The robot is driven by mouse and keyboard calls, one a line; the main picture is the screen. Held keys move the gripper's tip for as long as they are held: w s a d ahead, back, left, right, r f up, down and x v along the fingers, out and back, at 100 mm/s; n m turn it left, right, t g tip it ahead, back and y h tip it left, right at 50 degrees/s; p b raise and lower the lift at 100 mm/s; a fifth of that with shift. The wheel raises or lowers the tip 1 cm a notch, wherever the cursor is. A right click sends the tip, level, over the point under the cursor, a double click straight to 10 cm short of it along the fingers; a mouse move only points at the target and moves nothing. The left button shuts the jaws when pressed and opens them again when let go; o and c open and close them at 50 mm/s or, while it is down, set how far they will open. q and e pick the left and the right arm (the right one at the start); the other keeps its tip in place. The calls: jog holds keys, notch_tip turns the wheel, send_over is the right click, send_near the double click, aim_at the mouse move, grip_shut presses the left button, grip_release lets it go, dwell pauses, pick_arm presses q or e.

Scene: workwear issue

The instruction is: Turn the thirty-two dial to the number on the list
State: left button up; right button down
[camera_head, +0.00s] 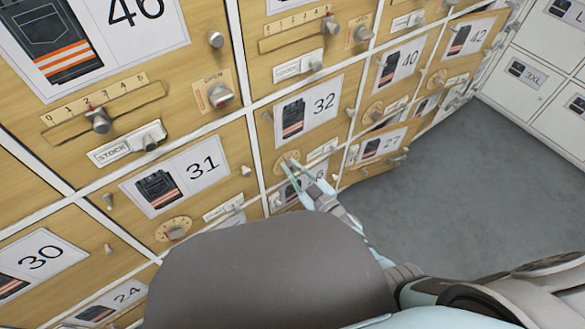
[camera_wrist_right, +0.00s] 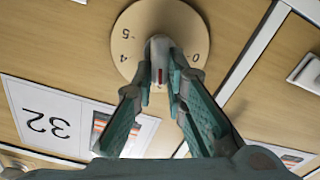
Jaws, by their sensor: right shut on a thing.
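The thirty-two dial (camera_head: 283,157) is a round tan disc on the wooden drawer front below the label 32 (camera_head: 305,109). In the right wrist view the dial (camera_wrist_right: 134,38) appears upside down, with 4, 5 and 0 readable. Its grey knob (camera_wrist_right: 159,48) has a red mark; the number it points to is not clear. My right gripper (camera_head: 295,167) is at the dial, its two fingers closed on either side of the knob, as the wrist view (camera_wrist_right: 163,82) also shows. The fingers hide part of the disc. No list can be made out. My left gripper is not in view.
Neighbouring drawers carry labels 31 (camera_head: 203,166), 40 (camera_head: 407,63) and 27 (camera_head: 391,143), with knobs, sliders and dials sticking out. A stock plate (camera_head: 322,149) sits right of the dial. White lockers (camera_head: 522,75) stand at right. Grey floor (camera_head: 455,180) between is clear.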

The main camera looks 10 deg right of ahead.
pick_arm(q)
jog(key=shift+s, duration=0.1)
pick_arm(e)
jog(key=shift+m, duration=0.3)
jog(key=shift+d+r+m, duration=0.1)
jog(key=shift+d+m, duration=0.05)
jog(key=shift+m, duration=0.45)
jog(key=shift+m+p, duration=0.4)
jog(key=shift+m, duration=0.4)
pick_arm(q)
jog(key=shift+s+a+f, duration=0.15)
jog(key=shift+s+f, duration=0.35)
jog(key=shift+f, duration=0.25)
pick_arm(e)
jog(key=m, duration=0.4)
jog(key=shift+w+d, duration=0.2)
jog(key=shift+d, duration=0.1)
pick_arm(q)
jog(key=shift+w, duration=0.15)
